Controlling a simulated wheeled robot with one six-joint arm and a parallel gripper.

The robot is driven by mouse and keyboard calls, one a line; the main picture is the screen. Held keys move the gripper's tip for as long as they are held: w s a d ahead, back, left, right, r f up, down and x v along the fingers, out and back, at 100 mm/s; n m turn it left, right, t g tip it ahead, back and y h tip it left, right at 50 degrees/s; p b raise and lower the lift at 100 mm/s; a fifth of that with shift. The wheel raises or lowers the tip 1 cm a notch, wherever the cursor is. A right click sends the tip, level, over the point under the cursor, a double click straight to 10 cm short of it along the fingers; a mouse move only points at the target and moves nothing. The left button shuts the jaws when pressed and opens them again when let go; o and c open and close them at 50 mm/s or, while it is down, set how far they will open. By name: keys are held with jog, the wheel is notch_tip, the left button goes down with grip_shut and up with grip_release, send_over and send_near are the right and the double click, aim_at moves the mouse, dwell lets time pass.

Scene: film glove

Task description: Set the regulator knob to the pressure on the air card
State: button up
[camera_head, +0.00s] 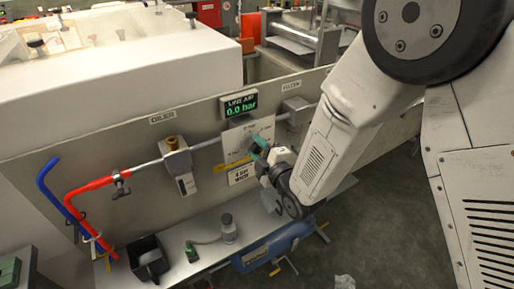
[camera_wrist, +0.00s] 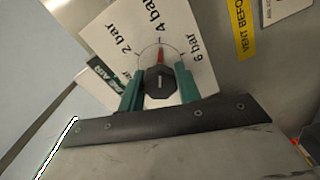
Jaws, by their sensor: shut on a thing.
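The regulator knob (camera_wrist: 159,84) is black and faceted, with a red pointer (camera_wrist: 161,57) that points up the picture, roughly at the 4 bar label. The dial plate (camera_wrist: 118,22) carries 2, 4 and 6 bar labels. My gripper (camera_wrist: 160,76) has its green fingers on both sides of the knob, shut on it. In the head view my gripper (camera_head: 259,149) reaches the dial plate (camera_head: 236,138) and hides the knob. The green display (camera_head: 239,105) above reads 0.0 bar. A white card (camera_head: 241,174) below the dial has small text that I cannot read surely.
On the panel, an oiler (camera_head: 176,158) stands left of the dial and a filter (camera_head: 296,110) right of it. A red hose (camera_head: 88,188) and a blue hose (camera_head: 52,190) hang at the left. A black bin (camera_head: 148,256) and a small bottle (camera_head: 228,228) stand on the shelf below.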

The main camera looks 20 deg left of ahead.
jog(key=o, duration=1)
jog(key=shift+c, duration=0.2)
jog(key=shift+s+d, duration=0.1)
jog(key=v, duration=0.7)
jog(key=shift+s+d, duration=0.2)
